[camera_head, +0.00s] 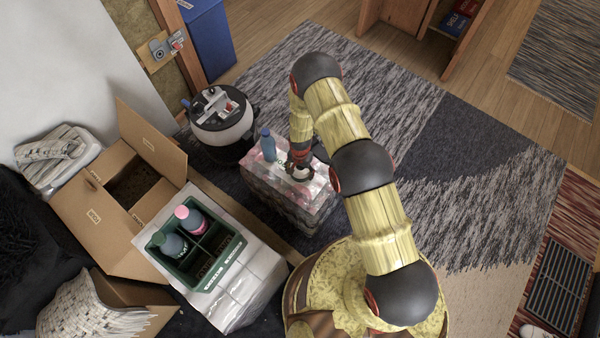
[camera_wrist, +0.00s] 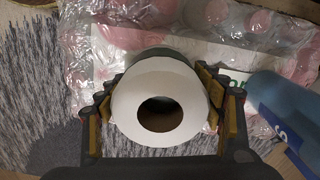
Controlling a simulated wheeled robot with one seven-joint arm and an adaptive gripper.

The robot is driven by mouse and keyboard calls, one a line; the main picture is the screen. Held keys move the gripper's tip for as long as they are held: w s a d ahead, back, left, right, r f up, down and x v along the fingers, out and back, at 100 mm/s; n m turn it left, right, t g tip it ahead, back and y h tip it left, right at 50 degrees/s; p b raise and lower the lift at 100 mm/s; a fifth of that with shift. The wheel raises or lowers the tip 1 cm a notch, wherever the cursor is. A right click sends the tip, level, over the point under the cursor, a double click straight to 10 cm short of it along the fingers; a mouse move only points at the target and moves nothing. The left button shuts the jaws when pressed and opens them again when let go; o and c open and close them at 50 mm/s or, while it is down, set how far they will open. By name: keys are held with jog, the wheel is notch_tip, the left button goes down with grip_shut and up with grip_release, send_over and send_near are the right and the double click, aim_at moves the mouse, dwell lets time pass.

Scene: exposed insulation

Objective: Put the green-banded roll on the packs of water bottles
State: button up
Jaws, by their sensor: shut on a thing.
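My gripper (camera_wrist: 158,100) is shut on a white roll (camera_wrist: 183,85) with a dark core hole. The roll's end faces the wrist camera, and a strip of darker, greenish edge shows behind it. The packs of water bottles (camera_head: 265,188), wrapped in clear film with pinkish caps, stand on the rug below my gripper. They also show in the wrist view (camera_wrist: 225,20) behind the roll. In the head view my gripper (camera_head: 299,170) is over their top and mostly hides the roll. I cannot tell whether the roll touches the film.
A blue bottle (camera_head: 268,146) stands on the packs, close to the right of my gripper in the wrist view (camera_wrist: 285,108). A round black-and-white container (camera_head: 220,117) is behind left. A green crate with bottles (camera_head: 200,268) and open cardboard boxes (camera_head: 100,205) are at the left.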

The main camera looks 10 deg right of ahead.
jog(key=shift+r, duration=0.1)
jog(key=shift+f, duration=0.2)
jog(key=o, duration=1.2)
jog(key=shift+c, duration=0.2)
jog(key=shift+o, duration=0.2)
jog(key=shift+r, duration=0.1)
